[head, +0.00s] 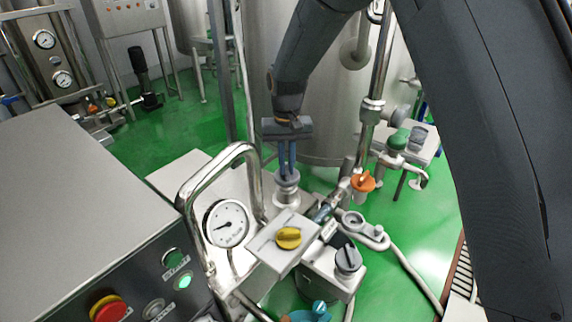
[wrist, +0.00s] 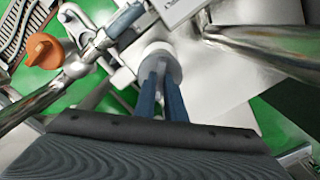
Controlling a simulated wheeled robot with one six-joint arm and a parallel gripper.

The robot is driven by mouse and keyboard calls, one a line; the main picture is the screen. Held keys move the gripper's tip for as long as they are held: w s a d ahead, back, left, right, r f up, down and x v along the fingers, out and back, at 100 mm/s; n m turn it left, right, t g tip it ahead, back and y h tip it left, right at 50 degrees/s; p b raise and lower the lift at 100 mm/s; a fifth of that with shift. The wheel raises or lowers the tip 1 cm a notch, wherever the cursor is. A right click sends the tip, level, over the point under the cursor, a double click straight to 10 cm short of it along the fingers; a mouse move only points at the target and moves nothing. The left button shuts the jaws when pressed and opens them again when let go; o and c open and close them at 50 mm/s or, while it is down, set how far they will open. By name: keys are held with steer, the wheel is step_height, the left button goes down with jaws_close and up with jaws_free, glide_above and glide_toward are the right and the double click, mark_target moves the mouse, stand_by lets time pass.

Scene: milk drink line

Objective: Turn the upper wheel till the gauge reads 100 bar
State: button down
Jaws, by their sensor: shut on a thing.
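My gripper (head: 287,176) points down, its two blue fingers shut on a small grey round wheel (head: 287,200) on top of a steel block. In the wrist view the fingers (wrist: 161,78) reach to the same pale grey wheel (wrist: 159,50), and they hide part of its near side.
A yellow knob (head: 288,237) sits on a plate in front of the wheel. A black knob (head: 348,259), an orange handle (head: 362,181) and a teal handle (head: 312,312) are close by. The bent steel pipe (head: 190,190) rises left of my gripper. A control box with a red button (head: 108,308) is front left.

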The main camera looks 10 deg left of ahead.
mark_target(287, 168)
steer(key=shift+w+r, duration=0.1)
steer(key=shift+w, duration=0.05)
steer(key=c, duration=1.8)
jaws_free()
steer(key=shift+r+b, duration=0.95)
steer(key=shift+r, duration=2.9)
